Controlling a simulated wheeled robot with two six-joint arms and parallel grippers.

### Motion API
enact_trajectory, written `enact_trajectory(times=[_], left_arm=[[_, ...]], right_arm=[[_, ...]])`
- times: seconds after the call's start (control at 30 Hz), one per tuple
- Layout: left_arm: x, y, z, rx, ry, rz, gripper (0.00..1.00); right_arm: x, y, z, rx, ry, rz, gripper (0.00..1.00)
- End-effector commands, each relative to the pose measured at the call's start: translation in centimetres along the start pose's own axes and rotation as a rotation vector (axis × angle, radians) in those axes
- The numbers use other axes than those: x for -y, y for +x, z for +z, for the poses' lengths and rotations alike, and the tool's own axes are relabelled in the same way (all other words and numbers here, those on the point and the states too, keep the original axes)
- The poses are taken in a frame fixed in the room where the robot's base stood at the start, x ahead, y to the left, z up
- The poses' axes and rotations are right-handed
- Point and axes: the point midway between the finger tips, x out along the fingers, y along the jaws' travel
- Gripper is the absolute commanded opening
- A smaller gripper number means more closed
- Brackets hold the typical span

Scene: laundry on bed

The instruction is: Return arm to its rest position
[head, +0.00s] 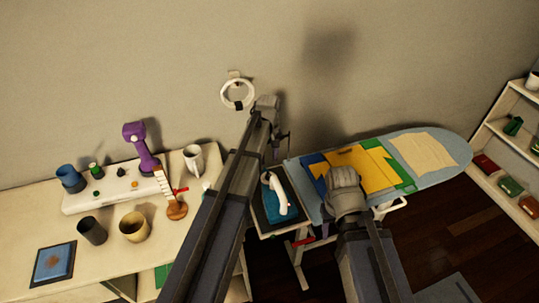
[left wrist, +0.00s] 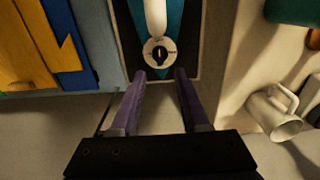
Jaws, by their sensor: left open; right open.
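My left gripper (head: 278,140) reaches far forward toward the wall, beyond the iron's stand. In the left wrist view its two purple-grey fingers (left wrist: 160,75) are spread apart with nothing between them. The white and teal iron (head: 277,198) lies on a dark rest. Its dial and white handle (left wrist: 157,20) show just beyond the fingertips in the left wrist view, apart from them. My right gripper (head: 345,182) is over the near edge of the ironing board. Its fingers are mostly hidden by its own wrist; it is open and I see nothing held.
The ironing board (head: 447,167) carries stacked yellow, green and blue cloths (head: 365,167) and a cream cloth (head: 424,152). Left is a table with a white mug (head: 193,160), a purple device (head: 143,147), a brush (head: 176,209) and cups. A white ring (head: 238,94) hangs on the wall.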

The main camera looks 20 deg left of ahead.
Motion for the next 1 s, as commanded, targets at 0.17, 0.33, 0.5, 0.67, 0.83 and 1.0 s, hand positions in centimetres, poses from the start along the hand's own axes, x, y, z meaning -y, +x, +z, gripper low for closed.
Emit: enact_trajectory(times=[0.17, 0.33, 0.5, 0.67, 0.83, 1.0], left_arm=[[0.0, 0.0, 0.0, 0.000, 0.000, 0.000, 0.45], [1.5, 0.0, 3.1, -0.009, 0.083, 0.005, 0.45], [4.7, 0.0, 9.8, -0.034, 0.316, 0.015, 0.45], [7.6, 0.0, 15.3, -0.060, 0.537, 0.021, 0.45], [6.0, 0.2, 18.7, -0.049, 0.697, -0.005, 0.45], [4.0, 0.5, 22.4, -0.020, 0.805, -0.050, 0.45]], right_arm=[[0.0, 0.0, 0.0, 0.000, 0.000, 0.000, 0.50], [0.0, 0.0, 0.0, 0.000, 0.000, 0.000, 0.50], [0.0, 0.0, 0.0, 0.000, 0.000, 0.000, 0.50], [0.0, 0.0, 0.0, 0.000, 0.000, 0.000, 0.50], [0.0, 0.3, 0.0, 0.000, 0.000, 0.000, 0.50], [0.1, 0.5, 0.0, 0.000, 0.000, 0.000, 0.50]])
